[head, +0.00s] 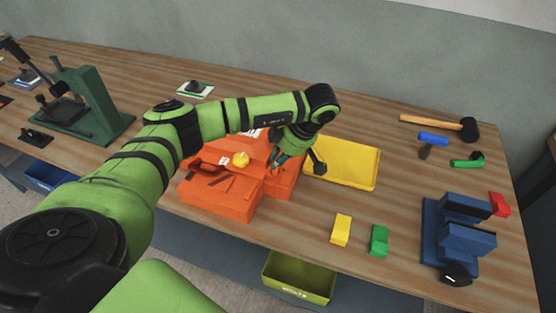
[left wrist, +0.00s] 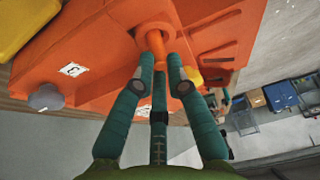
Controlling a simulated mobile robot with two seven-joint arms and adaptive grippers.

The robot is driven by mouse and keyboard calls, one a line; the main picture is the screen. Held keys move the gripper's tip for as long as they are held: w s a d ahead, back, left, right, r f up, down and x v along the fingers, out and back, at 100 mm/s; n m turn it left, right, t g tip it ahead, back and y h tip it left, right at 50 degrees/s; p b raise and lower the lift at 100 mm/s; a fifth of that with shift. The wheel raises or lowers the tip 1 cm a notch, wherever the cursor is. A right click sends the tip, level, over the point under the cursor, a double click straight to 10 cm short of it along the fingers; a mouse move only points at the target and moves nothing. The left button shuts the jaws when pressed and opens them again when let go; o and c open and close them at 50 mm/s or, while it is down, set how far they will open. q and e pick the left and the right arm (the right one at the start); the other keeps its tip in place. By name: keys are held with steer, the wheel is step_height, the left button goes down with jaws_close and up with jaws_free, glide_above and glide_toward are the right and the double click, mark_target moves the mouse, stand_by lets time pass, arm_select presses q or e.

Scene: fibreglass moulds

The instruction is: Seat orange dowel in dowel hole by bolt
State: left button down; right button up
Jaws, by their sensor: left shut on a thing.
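The orange mould (head: 220,200) sits on the bench, and its upper face fills much of the left wrist view (left wrist: 100,45). My left gripper (head: 277,163) is over the mould's right part. In the left wrist view its teal fingers (left wrist: 160,66) are shut on the orange dowel (left wrist: 156,44). The dowel's far end meets a round orange collar (left wrist: 150,30) around the dowel hole; how deep it sits I cannot tell. A grey bolt head (left wrist: 46,98) shows near the mould's edge. My right gripper is in neither view.
A yellow tray (head: 345,179) stands just right of the mould. A yellow knob (head: 241,159) rises from the mould. Yellow (head: 341,230) and green (head: 379,240) blocks lie in front, with a blue vise (head: 455,240) to their right. A green press (head: 88,105) stands left.

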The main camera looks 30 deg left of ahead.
arm_select(q)
steer(key=shift+s, duration=0.15)
steer(key=c, duration=1.2)
jaws_free()
steer(key=shift+c, duration=0.2)
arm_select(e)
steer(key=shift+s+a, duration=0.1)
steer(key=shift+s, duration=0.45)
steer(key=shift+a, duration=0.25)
arm_select(q)
steer(key=shift+r, duration=0.15)
steer(key=b+v, duration=0.2)
steer(key=v, duration=0.2)
step_height(320, 180, up, 6)
glide_above(285, 175)
steer(key=d, duration=0.2)
steer(key=shift+w+d+r, duration=0.3)
steer(key=shift+d+r, duration=0.2)
steer(key=shift+r, duration=0.05)
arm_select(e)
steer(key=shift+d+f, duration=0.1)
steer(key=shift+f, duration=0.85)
